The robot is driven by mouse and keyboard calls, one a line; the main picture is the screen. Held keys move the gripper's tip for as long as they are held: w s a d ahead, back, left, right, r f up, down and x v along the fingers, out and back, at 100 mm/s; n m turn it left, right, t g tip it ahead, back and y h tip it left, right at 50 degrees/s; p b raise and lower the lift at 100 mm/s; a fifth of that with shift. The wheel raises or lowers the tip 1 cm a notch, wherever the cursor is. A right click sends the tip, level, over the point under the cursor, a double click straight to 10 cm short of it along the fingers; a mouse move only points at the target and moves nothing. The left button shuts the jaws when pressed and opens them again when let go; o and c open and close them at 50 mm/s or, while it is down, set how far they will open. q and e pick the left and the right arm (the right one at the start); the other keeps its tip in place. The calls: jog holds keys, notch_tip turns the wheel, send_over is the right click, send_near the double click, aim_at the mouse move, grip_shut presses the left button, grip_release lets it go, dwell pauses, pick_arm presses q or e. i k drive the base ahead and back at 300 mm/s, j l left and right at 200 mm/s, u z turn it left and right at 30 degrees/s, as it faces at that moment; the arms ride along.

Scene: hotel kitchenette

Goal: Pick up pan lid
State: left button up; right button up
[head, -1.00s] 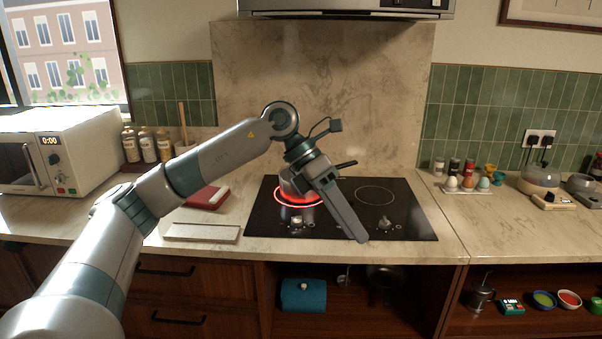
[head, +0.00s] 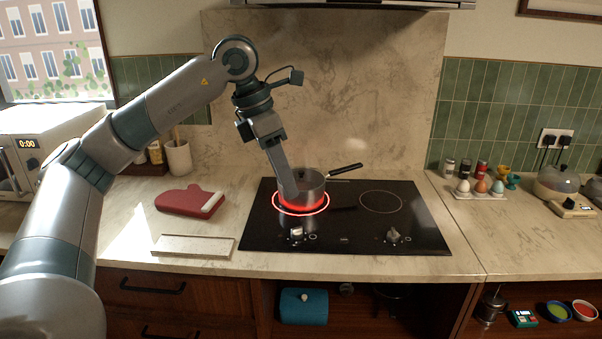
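My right gripper is out of view.
The burner glows red around the pan on the hob (head: 350,239). A red oven mitt (head: 185,201) and a pale board (head: 192,246) lie to the left. An egg tray (head: 478,194) and spice jars stand to the right. The counter right of the hob is clear in front.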

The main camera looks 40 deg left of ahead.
aim_at(307, 178)
jog(key=i+j, duration=0.9)
jog(key=j, duration=0.1)
